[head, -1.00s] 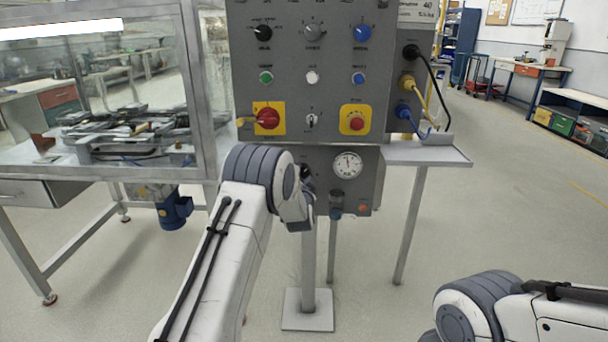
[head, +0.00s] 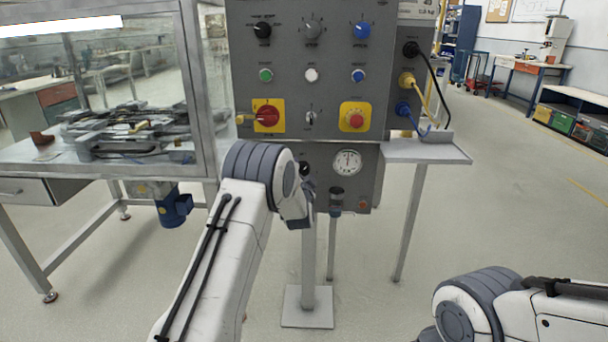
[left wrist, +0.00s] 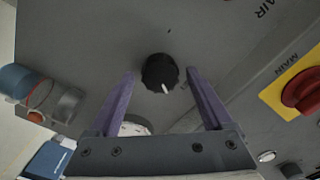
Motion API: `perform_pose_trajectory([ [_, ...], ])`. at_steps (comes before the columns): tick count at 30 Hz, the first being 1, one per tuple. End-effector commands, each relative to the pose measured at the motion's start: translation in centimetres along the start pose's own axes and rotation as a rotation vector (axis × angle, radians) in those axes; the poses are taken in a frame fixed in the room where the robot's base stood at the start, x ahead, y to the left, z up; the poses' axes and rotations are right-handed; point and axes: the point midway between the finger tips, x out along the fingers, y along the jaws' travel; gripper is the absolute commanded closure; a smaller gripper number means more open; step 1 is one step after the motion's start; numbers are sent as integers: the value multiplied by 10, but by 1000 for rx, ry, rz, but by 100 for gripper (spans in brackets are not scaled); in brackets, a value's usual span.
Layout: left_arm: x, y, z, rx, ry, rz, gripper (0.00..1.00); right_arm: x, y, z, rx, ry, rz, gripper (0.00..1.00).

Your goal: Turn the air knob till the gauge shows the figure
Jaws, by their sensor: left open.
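The black round air knob (left wrist: 159,72) with a white pointer mark sits on the grey panel in the left wrist view. My left gripper (left wrist: 160,80) is open, with one finger on each side of the knob and visible gaps between. In the head view my left gripper (head: 307,188) is at the lower panel, and its wrist hides most of that area. The round white gauge (head: 347,162) is just right of it, its needle pointing about straight up; its numbers are too small to read. The gauge (left wrist: 133,129) is mostly hidden behind the gripper in the wrist view. My right gripper is out of view.
The upper panel carries a red main switch (head: 267,116), a red button on yellow (head: 356,117) and several small knobs. A filter bowl (head: 336,195) hangs below the gauge. A grey shelf (head: 430,151) juts out at right. A glazed machine stands at left.

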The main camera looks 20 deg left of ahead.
Motion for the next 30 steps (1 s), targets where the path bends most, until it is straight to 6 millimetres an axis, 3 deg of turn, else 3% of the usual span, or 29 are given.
perform_pose_trajectory([
  [5,-13,0,-1,0,0,1,16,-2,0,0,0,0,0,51],
  [18,-88,1,-1,1,1,2,16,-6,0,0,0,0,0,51],
  [24,-103,0,-1,0,1,1,16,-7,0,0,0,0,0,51],
  [30,-104,0,0,0,1,0,16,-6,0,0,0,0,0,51],
])
